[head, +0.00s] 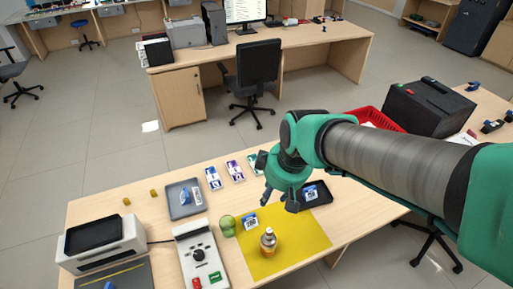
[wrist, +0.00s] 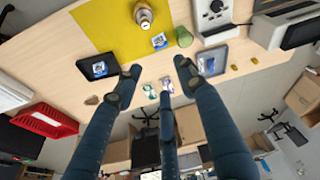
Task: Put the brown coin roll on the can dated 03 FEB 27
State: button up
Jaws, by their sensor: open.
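A small brown piece (wrist: 92,100), possibly the brown coin roll, lies beside the dark tray (wrist: 83,76); my arm hides that spot in the head view. A silver-topped can with an orange-brown body (head: 268,241) stands upright on the yellow mat (head: 300,238). A green rounded item (head: 227,227) stands at the mat's left edge. No date is readable on either.
The dark tray (head: 325,197) and a grey tray (head: 174,205) hold blue-white items. Two small yellow-brown pieces (head: 126,201) (head: 153,192) stand left. A dial device (head: 199,254) is left of the mat.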

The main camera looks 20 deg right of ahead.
jog(key=s+a+r+m+t, duration=0.2)
jog(key=s+r+m, duration=0.2)
jog(key=r, duration=0.8)
jog(key=shift+s+r+m+h, duration=0.15)
jog(key=shift+s+m+h, duration=0.2)
jog(key=shift+s, duration=0.75)
jog(key=shift+f+b, duration=0.3)
jog(key=shift+f, duration=0.05)
